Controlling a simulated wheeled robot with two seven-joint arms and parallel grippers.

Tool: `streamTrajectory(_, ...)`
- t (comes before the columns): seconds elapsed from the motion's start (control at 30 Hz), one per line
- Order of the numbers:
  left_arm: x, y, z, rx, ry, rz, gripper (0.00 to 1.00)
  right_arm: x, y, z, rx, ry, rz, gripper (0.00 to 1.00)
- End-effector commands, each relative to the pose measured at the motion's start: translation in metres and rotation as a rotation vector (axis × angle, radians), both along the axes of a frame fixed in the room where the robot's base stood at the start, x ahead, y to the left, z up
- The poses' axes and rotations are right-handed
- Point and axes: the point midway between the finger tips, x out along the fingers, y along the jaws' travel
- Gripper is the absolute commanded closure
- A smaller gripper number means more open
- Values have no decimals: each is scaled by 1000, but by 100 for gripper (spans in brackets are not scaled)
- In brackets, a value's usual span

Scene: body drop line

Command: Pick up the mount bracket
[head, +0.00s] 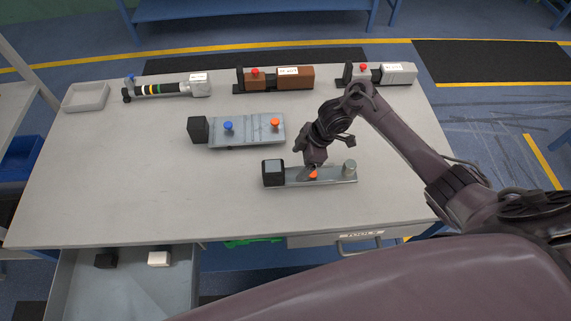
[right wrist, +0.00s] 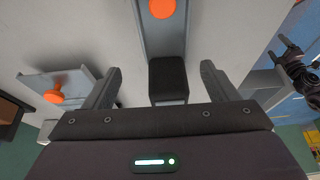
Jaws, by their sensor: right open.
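Two flat metal pieces lie on the bench, and I cannot tell which is called the mount bracket. The nearer metal plate (head: 335,175) has a black block at its left end, an orange knob and a grey cylinder. My right gripper (head: 311,170) is over its middle, open. In the right wrist view the plate's black block (right wrist: 168,78) shows between the spread fingers (right wrist: 160,85), with its orange knob (right wrist: 162,8) beyond. The farther plate (head: 250,128) carries a black block, a blue knob and an orange knob. My left gripper (right wrist: 284,50) seems to show small at the right.
Several tool-like assemblies stand along the back of the bench, including a brown one (head: 295,77) and a grey one (head: 398,73). A grey tray (head: 86,97) sits back left. An open drawer (head: 125,285) holds small blocks. The bench's left front is clear.

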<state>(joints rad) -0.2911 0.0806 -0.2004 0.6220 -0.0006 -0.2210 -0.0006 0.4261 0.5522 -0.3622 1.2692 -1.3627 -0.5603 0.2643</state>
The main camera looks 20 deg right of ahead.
Motion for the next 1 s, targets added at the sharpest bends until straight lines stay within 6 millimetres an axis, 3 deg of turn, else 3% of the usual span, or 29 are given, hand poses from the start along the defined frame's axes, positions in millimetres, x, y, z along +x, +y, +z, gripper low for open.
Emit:
streamTrajectory(0.17,-2,0,3,-1,1,0,24,1,9,-19,1,3,-1,20)
streamTrajectory(0.43,-22,1,6,1,29,0,24,7,23,-54,0,3,-2,20)
streamTrajectory(0.77,-2,-1,7,-1,0,1,24,9,26,-62,-2,-1,1,20)
streamTrajectory(1.0,-3,-1,7,-1,2,1,24,9,26,-62,-2,0,0,50)
